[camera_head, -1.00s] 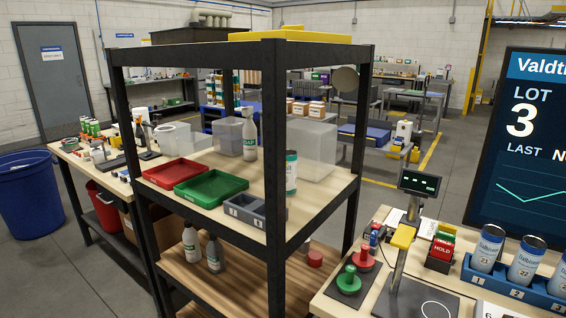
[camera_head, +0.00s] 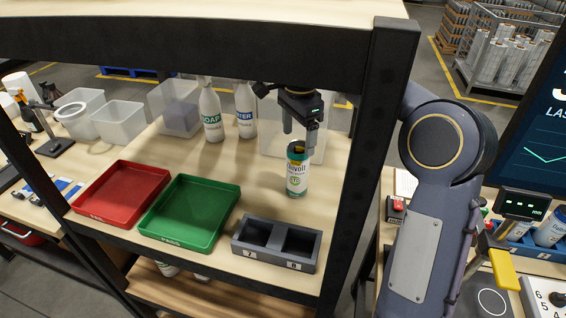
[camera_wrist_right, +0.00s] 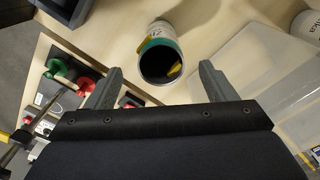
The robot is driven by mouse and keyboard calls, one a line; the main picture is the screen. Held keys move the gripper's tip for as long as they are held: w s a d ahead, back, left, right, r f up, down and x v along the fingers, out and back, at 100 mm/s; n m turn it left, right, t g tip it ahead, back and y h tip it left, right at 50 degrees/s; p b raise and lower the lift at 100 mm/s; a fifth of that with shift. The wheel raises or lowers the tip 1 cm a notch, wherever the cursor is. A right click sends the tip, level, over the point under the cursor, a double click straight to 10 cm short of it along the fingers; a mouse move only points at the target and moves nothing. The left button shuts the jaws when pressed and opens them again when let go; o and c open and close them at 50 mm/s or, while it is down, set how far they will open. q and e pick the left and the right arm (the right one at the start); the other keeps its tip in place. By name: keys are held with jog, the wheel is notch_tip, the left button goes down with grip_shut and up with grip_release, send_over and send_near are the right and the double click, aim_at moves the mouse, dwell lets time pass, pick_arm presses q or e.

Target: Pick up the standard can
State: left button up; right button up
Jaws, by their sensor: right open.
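The can (camera_head: 297,183) stands upright on the rack's wooden shelf, with a white and green label and a yellow mark near its top. My right gripper (camera_head: 300,140) is open and empty, pointing down just above the can's top. In the right wrist view, the can (camera_wrist_right: 159,33) shows its dark round mouth between the two spread fingers (camera_wrist_right: 159,75), with yellow bits at the rim. I cannot tell whether the fingertips reach below the rim; I see no contact. My left gripper is out of view.
A dark post (camera_head: 365,150) stands between the can and my right arm. Soap (camera_head: 210,112) and water (camera_head: 245,108) bottles and a clear bin (camera_head: 277,135) stand behind.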

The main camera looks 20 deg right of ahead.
aim_at(298, 158)
notch_tip(298, 158, down, 8)
jog(key=shift+d+r+p, duration=0.1)
jog(key=shift+d+p, duration=0.05)
jog(key=shift+p, duration=0.4)
jog(key=shift+r, duration=0.1)
jog(key=c, duration=1)
